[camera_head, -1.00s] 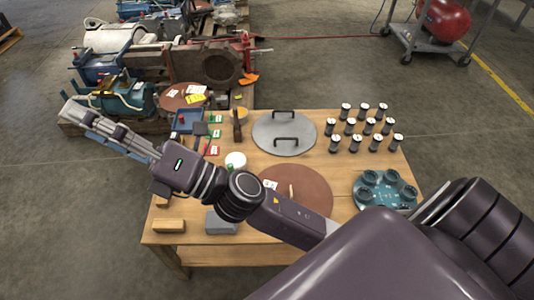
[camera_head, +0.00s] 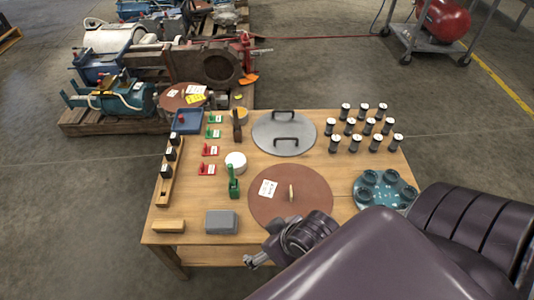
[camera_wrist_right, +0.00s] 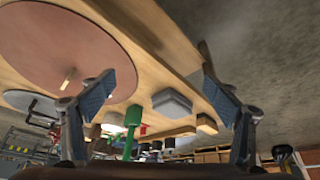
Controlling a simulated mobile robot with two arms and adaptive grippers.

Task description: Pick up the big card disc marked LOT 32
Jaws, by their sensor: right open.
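A big brown card disc (camera_head: 305,205) lies flat on the wooden table, with a white label and a small upright wooden peg near its middle. The label's lettering is too small to read. The disc also shows at upper left in the right wrist view (camera_wrist_right: 60,35). A similar brown disc (camera_head: 172,104) with white and yellow labels lies on the pallet behind the table. My right gripper (camera_head: 252,261) is at the table's front edge, in front of the brown disc and apart from it. The right wrist view shows its fingers (camera_wrist_right: 160,88) spread and empty. My left gripper is not in view.
A grey block (camera_head: 221,222), a green handled tool (camera_head: 233,183) and a white round pot (camera_head: 236,160) stand left of the disc. A grey two-handled lid (camera_head: 284,133) lies behind it. A teal fixture plate (camera_head: 385,188) and several black cylinders (camera_head: 350,126) are at right.

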